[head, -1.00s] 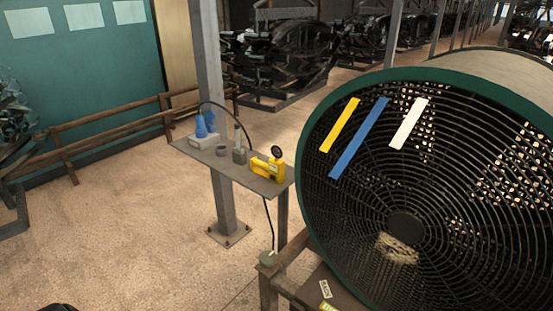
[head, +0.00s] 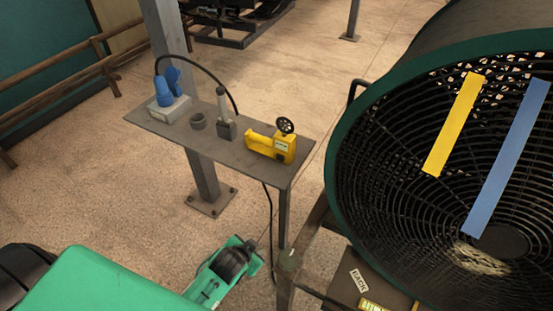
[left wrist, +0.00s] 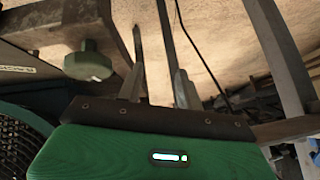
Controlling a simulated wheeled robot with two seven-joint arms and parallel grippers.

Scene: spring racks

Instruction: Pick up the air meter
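The air meter (head: 270,147) is a yellow handheld device with a small black round fan head on top. It lies near the right end of a narrow grey shelf (head: 235,157) in the head view, and nothing holds it. My green left arm comes in at the lower left of the head view, with its wrist part low in front of the shelf, apart from the meter. In the left wrist view my left gripper (left wrist: 157,78) has its two fingers apart with nothing held between them. I cannot make out the meter there. My right gripper is not in view.
Left of the meter stand a grey probe block (head: 226,124), a small dark ring (head: 197,121) and a grey box with blue parts (head: 170,106). A large caged fan (head: 400,170) stands close on the right. A post (head: 200,165) backs the shelf. A knob (head: 290,260) sticks up below.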

